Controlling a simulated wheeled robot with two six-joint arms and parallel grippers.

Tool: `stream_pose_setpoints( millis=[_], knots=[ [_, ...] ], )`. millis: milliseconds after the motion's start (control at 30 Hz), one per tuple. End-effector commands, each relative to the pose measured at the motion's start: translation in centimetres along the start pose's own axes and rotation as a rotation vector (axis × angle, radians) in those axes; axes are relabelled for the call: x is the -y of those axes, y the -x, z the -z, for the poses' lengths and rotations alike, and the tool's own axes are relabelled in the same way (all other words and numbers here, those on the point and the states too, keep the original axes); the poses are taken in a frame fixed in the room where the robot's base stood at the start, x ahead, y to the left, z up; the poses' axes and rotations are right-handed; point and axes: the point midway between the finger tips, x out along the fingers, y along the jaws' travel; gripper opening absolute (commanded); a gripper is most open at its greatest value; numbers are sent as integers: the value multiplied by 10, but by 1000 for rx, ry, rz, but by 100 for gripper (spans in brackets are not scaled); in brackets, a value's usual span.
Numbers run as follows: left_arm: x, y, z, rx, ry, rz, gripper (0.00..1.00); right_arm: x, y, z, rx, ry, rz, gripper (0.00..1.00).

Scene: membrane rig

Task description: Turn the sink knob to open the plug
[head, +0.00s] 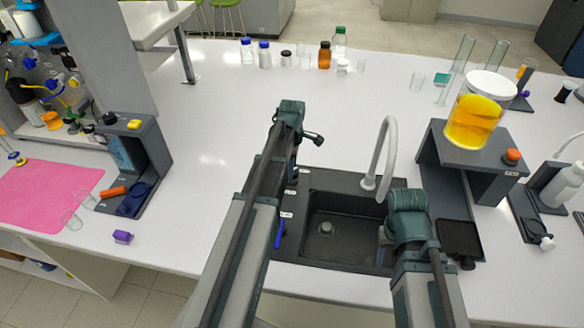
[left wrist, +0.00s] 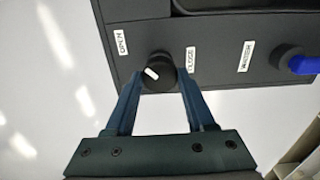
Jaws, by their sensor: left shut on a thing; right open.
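The sink knob (left wrist: 161,72) is small, round and black with a white pointer mark, on the dark rim of the sink unit. In the left wrist view the two fingers of my left gripper (left wrist: 159,90) are shut on it, one on each side. The pointer slants up to the left, between two small white labels. In the head view my left arm hides the knob. The sink (head: 345,226) is a black basin, with the round plug (head: 325,228) at its bottom. My right arm's wrist (head: 408,205) is over the basin's right edge; its open fingers are mostly hidden.
A white faucet (head: 386,150) rises behind the basin. A blue-handled part (left wrist: 300,65) sits further right on the rim. A grey stand (head: 440,150) with a jar of yellow liquid (head: 472,122) is to the right.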

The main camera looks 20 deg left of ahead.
Motion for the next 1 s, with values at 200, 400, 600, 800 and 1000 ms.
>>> stream_pose_setpoints(
  millis=[200, 400, 600, 800, 1000],
  knots=[
    [0, 0, 0, 0, 2, 0, 0, 0, 0, 0, 0, 0, 0, 50],
    [0, 0, 0, 0, 2, 0, 80, 0, 0, 0, 0, 0, 0, 50],
    [0, 0, 0, 0, 1, 0, 84, 0, 0, 0, 0, 0, 0, 50],
    [0, 2, 0, 0, 0, 0, 84, 0, 2, 0, 0, 0, 0, 50],
    [0, 14, 0, 0, 0, 0, 84, -1, 14, -1, 0, 0, 0, 50]
  ],
)
